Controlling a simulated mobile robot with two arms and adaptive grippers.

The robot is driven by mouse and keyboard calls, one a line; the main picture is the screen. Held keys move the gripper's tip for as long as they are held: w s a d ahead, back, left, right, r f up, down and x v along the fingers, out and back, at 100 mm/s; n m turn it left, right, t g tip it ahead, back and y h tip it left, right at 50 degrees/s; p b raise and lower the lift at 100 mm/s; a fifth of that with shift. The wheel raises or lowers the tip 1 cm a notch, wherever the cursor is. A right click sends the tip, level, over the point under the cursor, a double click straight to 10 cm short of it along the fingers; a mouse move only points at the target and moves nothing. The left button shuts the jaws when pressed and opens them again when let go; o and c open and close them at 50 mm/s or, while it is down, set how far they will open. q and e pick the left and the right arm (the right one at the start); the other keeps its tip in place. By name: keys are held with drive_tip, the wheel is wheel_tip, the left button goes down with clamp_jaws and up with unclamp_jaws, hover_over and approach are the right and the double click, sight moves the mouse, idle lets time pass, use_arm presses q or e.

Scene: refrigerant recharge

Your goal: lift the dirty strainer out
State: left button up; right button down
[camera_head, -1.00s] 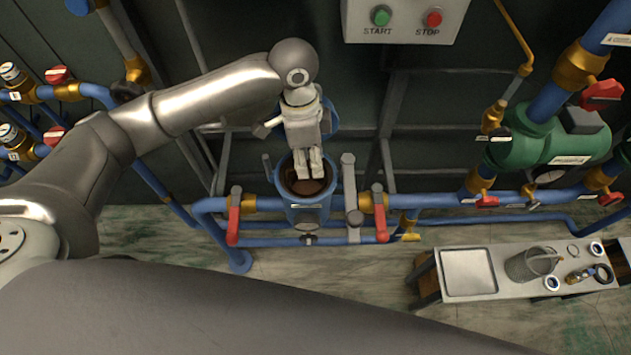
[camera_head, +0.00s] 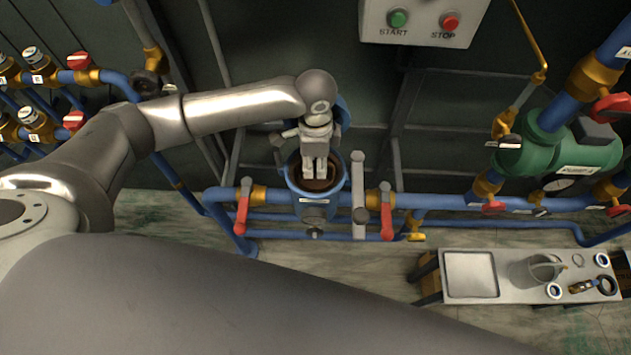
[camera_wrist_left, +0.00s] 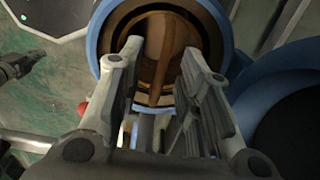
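The blue strainer housing (camera_head: 337,203) stands open in the pipe run, with a dark brownish inside. My left gripper (camera_head: 315,175) points down into its mouth. In the left wrist view the gripper (camera_wrist_left: 165,75) is open, its two fingers apart at the rim of the housing (camera_wrist_left: 97,40). The dirty strainer (camera_wrist_left: 185,45) shows as a brown round shape inside, with a bar-like handle (camera_wrist_left: 160,60) running between the fingers. I cannot tell whether the fingers touch the handle. My right gripper is not in view.
Red valve levers (camera_head: 242,208) (camera_head: 387,215) flank the housing. A bench (camera_head: 515,285) at lower right carries a tray (camera_head: 470,295), a clean mesh strainer (camera_head: 530,272) and small rings. A green pump (camera_head: 555,150) stands at right, below the START/STOP box (camera_head: 475,15).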

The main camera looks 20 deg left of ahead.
use_arm(q)
drive_tip(key=shift+f, duration=0.55)
clamp_jaws()
drive_tip(key=shift+r, duration=0.1)
